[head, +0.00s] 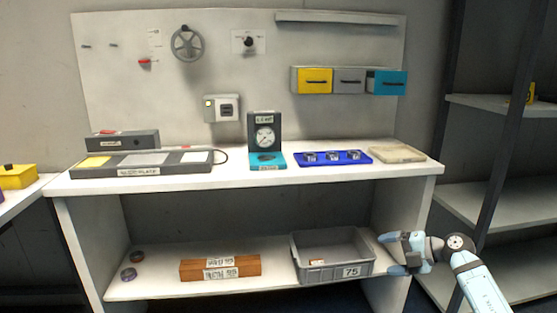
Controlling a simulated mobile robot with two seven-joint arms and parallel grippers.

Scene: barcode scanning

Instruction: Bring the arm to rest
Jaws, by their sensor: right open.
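My right gripper (390,254) is at the lower right, in front of the right end of the workbench (225,180). Its two fingers point left and stand apart, with nothing between them. It appears just to the right of the grey bin (333,277) labelled 75 on the lower shelf; I cannot tell the exact gap in depth. My right arm (478,282) comes in from the lower right corner. My left gripper is not in view.
The benchtop holds a grey plate device (145,171), a dial gauge stand (265,138), a blue tray (333,166) with metal parts and a beige slab (397,153). A brown labelled box (221,276) lies on the lower shelf (160,283). A shelf rack (490,205) stands at right.

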